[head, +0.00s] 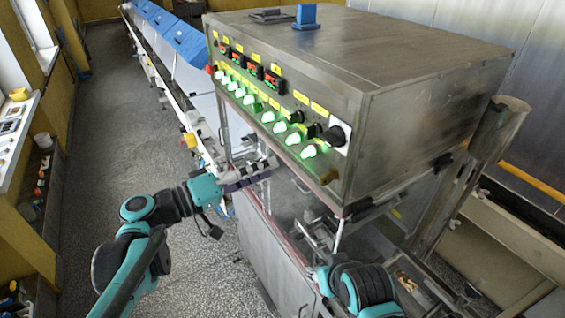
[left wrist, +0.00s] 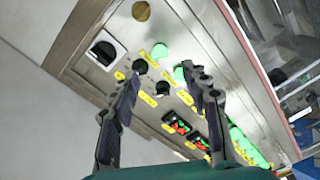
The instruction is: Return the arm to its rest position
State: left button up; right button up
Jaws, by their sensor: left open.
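My left arm (head: 140,215) reaches in from the left in the head view. Its gripper (head: 272,164) is in front of the machine's control panel, below the row of green lit buttons. In the left wrist view the two fingers of my left gripper (left wrist: 160,88) stand well apart with nothing between them. The control panel (left wrist: 185,45) shows behind the fingers, with a black knob, yellow labels and green lights. In the head view a dark round link of my right arm (head: 362,286) shows at the bottom, and its fingers cannot be made out.
The steel machine cabinet (head: 400,60) fills the middle and right, close to my left gripper. A conveyor with blue covers (head: 178,38) runs away to the back left. The grey floor (head: 110,100) on the left is open. A shelf with small items (head: 18,125) stands at far left.

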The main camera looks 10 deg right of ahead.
pick_arm(q)
jog(key=shift+v, duration=0.9)
jog(key=shift+f, duration=0.15)
jog(key=s+a+f+y+b, duration=0.2)
jog(key=f+b, duration=0.2)
jog(key=f, duration=0.4)
jog(key=s+a+f+n+y+b, duration=0.1)
jog(key=s+f+y+b, duration=0.2)
jog(key=f, duration=0.5)
jog(key=s+a+f+y+b, duration=0.1)
jog(key=a+f+y+b, duration=0.1)
jog(key=f+b, duration=0.45)
jog(key=s+a+f+y+b, duration=0.2)
jog(key=a+f+y+b, duration=0.1)
jog(key=f, duration=0.5)
jog(key=s+a+f+y+b, duration=0.2)
jog(key=a+f+b, duration=0.3)
jog(key=a+f, duration=0.3)
jog(key=s+a+f+n+t+y+b, duration=0.1)
jog(key=s+a+f+y+b, duration=0.1)
jog(key=a+f+y, duration=0.3)
notch_tip(320, 180, down, 3)
jog(key=shift+s+a+f+b, duration=0.3)
jog(key=shift+a+b, duration=0.1)
jog(key=shift+b, duration=0.5)
dwell(0.9)
